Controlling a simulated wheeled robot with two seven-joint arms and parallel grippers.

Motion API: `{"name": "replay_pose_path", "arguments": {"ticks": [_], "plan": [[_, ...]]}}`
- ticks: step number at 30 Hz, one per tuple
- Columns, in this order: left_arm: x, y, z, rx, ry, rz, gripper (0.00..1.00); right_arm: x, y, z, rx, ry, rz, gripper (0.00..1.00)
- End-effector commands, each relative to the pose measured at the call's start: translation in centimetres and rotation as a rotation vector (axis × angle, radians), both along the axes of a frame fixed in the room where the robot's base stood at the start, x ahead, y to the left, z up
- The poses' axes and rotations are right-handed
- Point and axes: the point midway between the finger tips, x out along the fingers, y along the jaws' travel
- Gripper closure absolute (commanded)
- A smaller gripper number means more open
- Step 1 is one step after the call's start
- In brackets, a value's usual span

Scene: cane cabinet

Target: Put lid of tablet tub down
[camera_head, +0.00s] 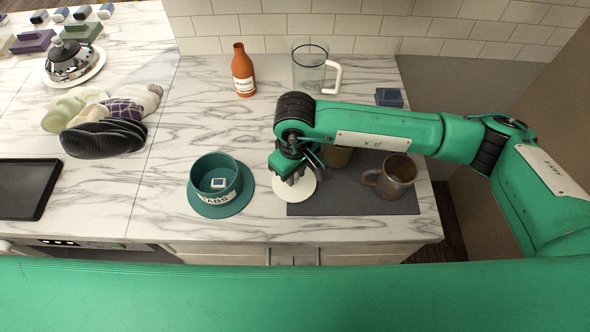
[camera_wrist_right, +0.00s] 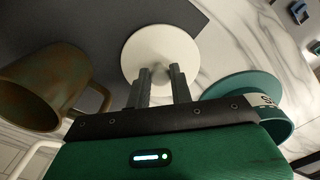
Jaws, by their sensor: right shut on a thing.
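The round white lid (camera_head: 296,187) is at the left edge of the dark mat, below my right gripper (camera_head: 293,176). In the right wrist view the lid (camera_wrist_right: 140,50) shows its broad disc, with the two fingers closed at its middle. I cannot tell whether the lid touches the surface. The teal tablet tub (camera_head: 203,170) stands open to the left on a teal saucer (camera_head: 245,203), with a small blue-and-white tablet (camera_head: 218,184) inside. Its rim and saucer also show in the right wrist view (camera_wrist_right: 240,84). My left gripper is out of view.
A glass jug (camera_head: 310,72) and orange bottle (camera_head: 243,72) stand behind. The marble counter front of the bottle is clear.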

Motion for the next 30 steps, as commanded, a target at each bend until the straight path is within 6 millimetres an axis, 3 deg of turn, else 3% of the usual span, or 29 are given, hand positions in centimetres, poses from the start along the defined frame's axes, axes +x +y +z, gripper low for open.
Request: {"name": "replay_pose_path", "arguments": {"ticks": [3, 4, 7, 20, 21, 30], "plan": [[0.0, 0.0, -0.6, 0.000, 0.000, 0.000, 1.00, 0.0, 0.0, -0.4, -0.001, -0.001, 0.000, 1.00], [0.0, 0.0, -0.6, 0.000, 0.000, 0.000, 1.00, 0.0, 0.0, -0.3, -0.001, -0.001, 0.000, 0.76], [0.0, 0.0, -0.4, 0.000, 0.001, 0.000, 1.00, 0.0, 0.0, -0.2, 0.000, 0.000, 0.000, 0.56], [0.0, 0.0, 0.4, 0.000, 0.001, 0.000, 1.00, 0.0, 0.0, 0.4, 0.001, 0.001, -0.001, 0.56], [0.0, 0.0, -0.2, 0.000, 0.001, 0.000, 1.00, 0.1, 0.0, 0.6, 0.001, -0.003, 0.000, 0.56], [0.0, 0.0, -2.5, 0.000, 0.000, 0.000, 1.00, 0.1, 0.0, 6.5, 0.001, -0.006, 0.001, 0.56]]}}
